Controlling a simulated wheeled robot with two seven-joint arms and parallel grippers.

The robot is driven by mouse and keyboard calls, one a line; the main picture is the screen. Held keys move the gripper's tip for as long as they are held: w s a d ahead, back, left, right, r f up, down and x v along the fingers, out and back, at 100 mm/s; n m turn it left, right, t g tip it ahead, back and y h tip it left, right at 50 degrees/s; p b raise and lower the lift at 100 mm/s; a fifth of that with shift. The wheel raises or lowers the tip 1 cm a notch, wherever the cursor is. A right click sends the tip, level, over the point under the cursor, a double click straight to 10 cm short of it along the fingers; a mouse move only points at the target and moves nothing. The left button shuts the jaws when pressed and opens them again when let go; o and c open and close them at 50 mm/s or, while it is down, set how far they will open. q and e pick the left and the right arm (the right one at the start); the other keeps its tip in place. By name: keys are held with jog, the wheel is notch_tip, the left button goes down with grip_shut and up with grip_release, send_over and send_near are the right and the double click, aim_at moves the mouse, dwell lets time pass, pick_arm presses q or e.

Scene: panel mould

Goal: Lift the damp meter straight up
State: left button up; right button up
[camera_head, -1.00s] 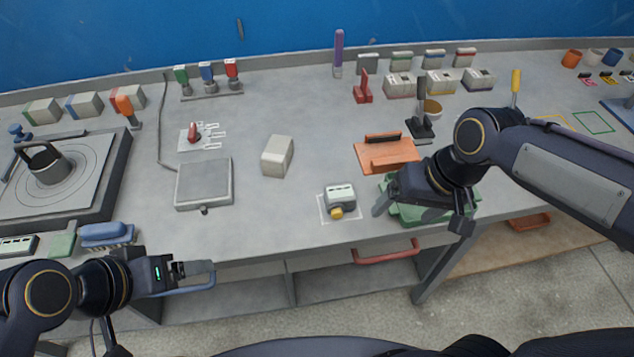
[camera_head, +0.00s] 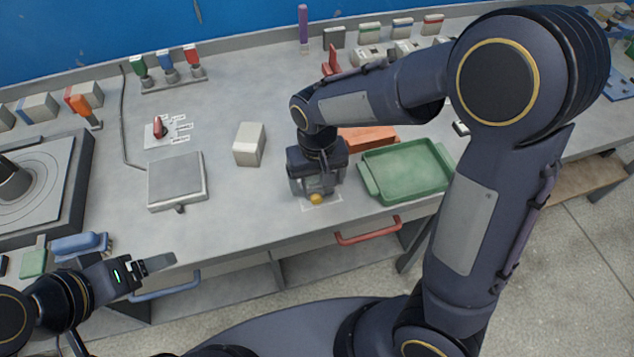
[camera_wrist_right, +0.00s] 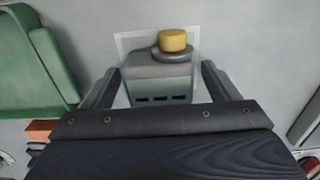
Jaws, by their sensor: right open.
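The damp meter, a small grey box with a yellow knob (camera_wrist_right: 172,41), sits inside a pale outlined square on the bench. It also shows in the head view, where its yellow knob (camera_head: 316,199) sticks out below my right gripper (camera_head: 317,186) and its body is mostly hidden. My right gripper is open and points down over the meter. In the right wrist view its two fingers (camera_wrist_right: 160,76) stand on either side of the meter body, with a gap visible on each side. My left gripper (camera_head: 160,263) is empty near the bench's front edge, at the lower left.
A green tray (camera_head: 405,172) stands right of the meter, with an orange block (camera_head: 368,139) behind it. A pale block (camera_head: 249,144) and a grey plate device (camera_head: 177,181) stand to the left. A red drawer handle (camera_head: 367,231) sticks out below the front edge.

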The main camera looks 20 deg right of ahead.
jog(key=shift+f, duration=0.35)
jog(key=c, duration=1.3)
jog(key=shift+r, duration=0.1)
